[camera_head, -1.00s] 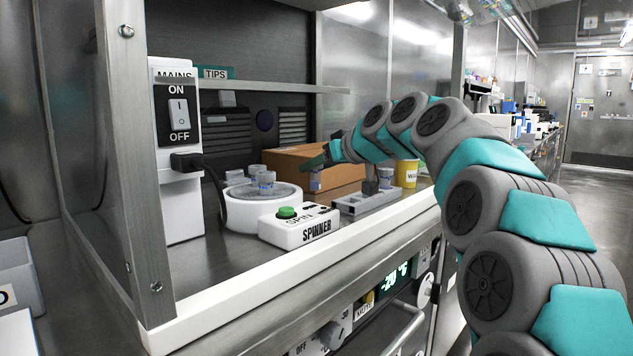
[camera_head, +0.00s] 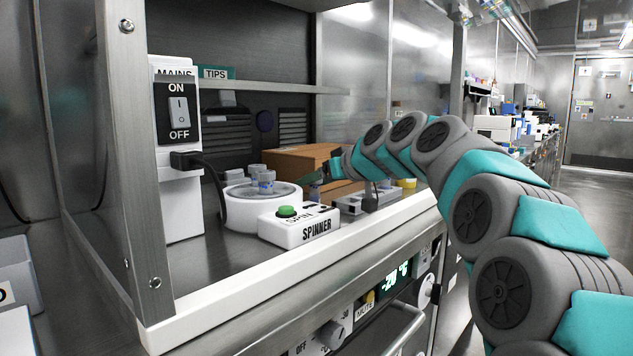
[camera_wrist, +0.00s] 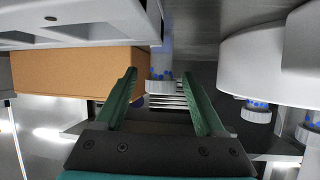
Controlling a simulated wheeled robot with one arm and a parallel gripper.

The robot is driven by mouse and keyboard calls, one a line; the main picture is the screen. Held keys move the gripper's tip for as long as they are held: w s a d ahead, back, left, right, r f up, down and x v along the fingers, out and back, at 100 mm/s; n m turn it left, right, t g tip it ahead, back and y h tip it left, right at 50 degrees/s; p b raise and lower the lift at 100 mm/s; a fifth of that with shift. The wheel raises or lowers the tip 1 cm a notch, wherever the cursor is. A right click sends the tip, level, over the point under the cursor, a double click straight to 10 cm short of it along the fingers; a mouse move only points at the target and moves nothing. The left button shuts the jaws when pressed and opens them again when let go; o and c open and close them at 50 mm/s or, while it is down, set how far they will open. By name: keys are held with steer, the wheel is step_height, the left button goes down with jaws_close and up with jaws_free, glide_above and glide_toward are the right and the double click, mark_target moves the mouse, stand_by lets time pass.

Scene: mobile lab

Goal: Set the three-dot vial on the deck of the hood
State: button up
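My gripper (camera_wrist: 160,78) is open, with its two green fingers apart. A clear vial with blue dots and a whitish ribbed cap (camera_wrist: 160,87) is between the fingers in the wrist view, with a gap on each side. It appears upright, in the inverted wrist picture, and near the hood deck (camera_wrist: 205,35); I cannot count its dots or see its base clearly. In the head view my gripper (camera_head: 318,180) is low over the deck, between the spinner and the grey rack, and largely hides this vial.
The white spinner (camera_head: 300,228) stands left of my gripper with several vials (camera_head: 265,183) on it. A cardboard box (camera_head: 290,160) is behind. The grey rack (camera_head: 368,203) and a yellow cup (camera_head: 408,183) are to the right. The front deck strip is clear.

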steer(key=shift+r, duration=0.15)
steer(key=shift+r, duration=0.1)
steer(key=v, duration=1.2)
steer(key=shift+o, duration=0.2)
stand_by(1.0)
